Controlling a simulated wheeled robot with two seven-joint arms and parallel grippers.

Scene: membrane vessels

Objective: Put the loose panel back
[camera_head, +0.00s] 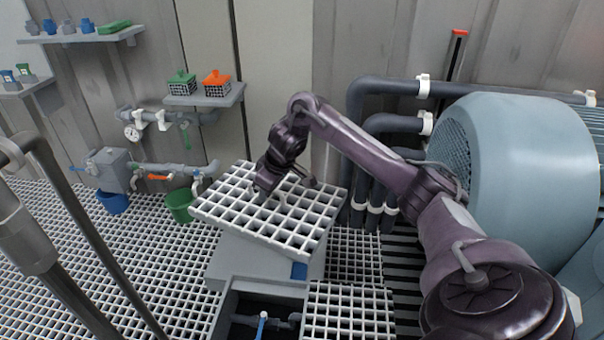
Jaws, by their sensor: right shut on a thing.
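The loose panel (283,223) is a white square grating. It is tilted and lies over or just above a grey box (240,262), and I cannot tell whether it touches the box. My right gripper (263,196) is shut on the panel near its upper left part, and the jaws are partly hidden by the wrist. In front of the box is an open dark pit (243,300) in the floor, with a pipe and a blue-handled valve (262,322) inside. My left gripper is not in view.
A fixed floor grating (350,312) borders the pit on the right. A large pale blue motor housing (530,160) and dark pipes (385,85) stand at the right. A green bucket (180,205) and a blue bucket (113,202) stand at the left. Wall shelves (205,98) hold small items.

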